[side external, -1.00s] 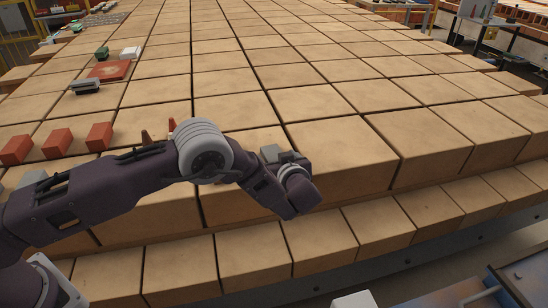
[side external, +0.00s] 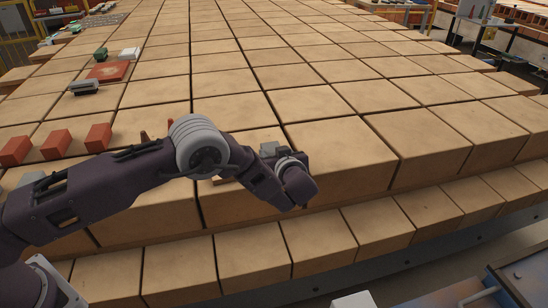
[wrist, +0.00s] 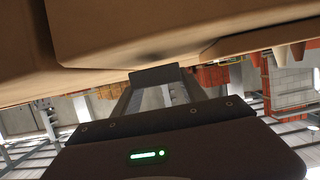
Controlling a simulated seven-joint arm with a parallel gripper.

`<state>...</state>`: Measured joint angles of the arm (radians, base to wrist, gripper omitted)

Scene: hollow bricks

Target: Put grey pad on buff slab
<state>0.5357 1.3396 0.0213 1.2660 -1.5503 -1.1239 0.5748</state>
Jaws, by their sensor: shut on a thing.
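My gripper (wrist: 155,92) is shut on the grey pad (wrist: 155,75), which shows dark between the fingertips in the wrist view. The pad is close to the large buff bricks, and I cannot tell whether it touches them. In the side view my gripper (side external: 270,150) is partly hidden behind my wrist, and the pad cannot be told apart from the fingers. A thin buff slab (wrist: 252,34) appears to lie on the bricks beside the pad, at right in the wrist view. In the side view only a small edge of it (side external: 222,181) shows beside my arm.
Large buff bricks (side external: 340,140) form a broad stepped surface, mostly clear to the right. Several red blocks (side external: 55,144) and two brownish cones stand at left. Farther back lie a dark grey piece (side external: 84,88), a red slab (side external: 108,71), and green and white blocks.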

